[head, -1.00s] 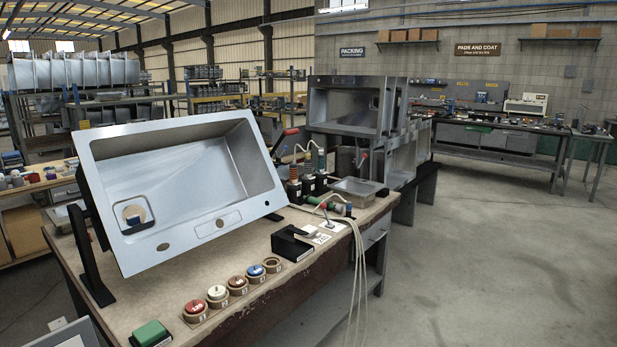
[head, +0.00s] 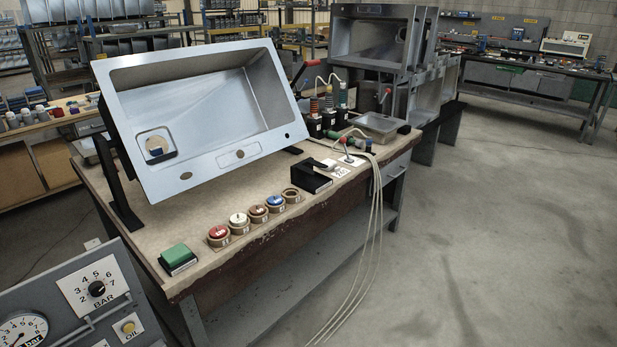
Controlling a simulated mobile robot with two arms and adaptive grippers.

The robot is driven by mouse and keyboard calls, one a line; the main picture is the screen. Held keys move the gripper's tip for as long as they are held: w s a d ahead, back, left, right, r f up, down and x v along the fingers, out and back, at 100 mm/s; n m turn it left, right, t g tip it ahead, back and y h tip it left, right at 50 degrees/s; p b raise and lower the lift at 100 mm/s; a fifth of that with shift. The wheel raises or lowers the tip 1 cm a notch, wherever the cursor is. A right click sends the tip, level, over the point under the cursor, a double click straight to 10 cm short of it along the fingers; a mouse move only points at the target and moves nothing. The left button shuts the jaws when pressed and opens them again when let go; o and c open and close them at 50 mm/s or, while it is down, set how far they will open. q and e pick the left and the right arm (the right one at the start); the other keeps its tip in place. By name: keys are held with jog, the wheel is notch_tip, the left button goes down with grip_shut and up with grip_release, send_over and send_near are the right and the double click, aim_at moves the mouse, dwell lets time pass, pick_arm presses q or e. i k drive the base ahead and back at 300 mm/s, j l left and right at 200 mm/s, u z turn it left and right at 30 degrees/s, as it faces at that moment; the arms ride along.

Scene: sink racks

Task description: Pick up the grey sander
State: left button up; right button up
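No grey sander can be picked out for certain. At the back right of the workbench (head: 230,210) stand several dark upright tools or holders (head: 314,126) with orange and green coiled tops, too small to identify. In front of them lies a tool with green and red parts (head: 340,136) near pale hoses (head: 377,200) that hang over the bench's right edge. A black block (head: 309,177) sits on the bench near white cards (head: 352,160). Neither of my grippers is in view.
A large tilted steel sink (head: 205,120) fills the bench's left side. Several coloured discs (head: 238,223) and a green block (head: 177,257) line the front edge. A gauge panel (head: 75,305) stands at lower left. The floor (head: 480,230) at right is clear.

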aim_at(329, 113)
jog(key=i+l+z, duration=0.4)
jog(key=i, duration=0.3)
jog(key=i+l+z, duration=0.15)
jog(key=i, duration=0.45)
jog(key=i+l+z, duration=0.15)
jog(key=i+l, duration=0.15)
jog(key=i, duration=0.3)
jog(key=i+l+z, duration=0.15)
jog(key=i, duration=0.45)
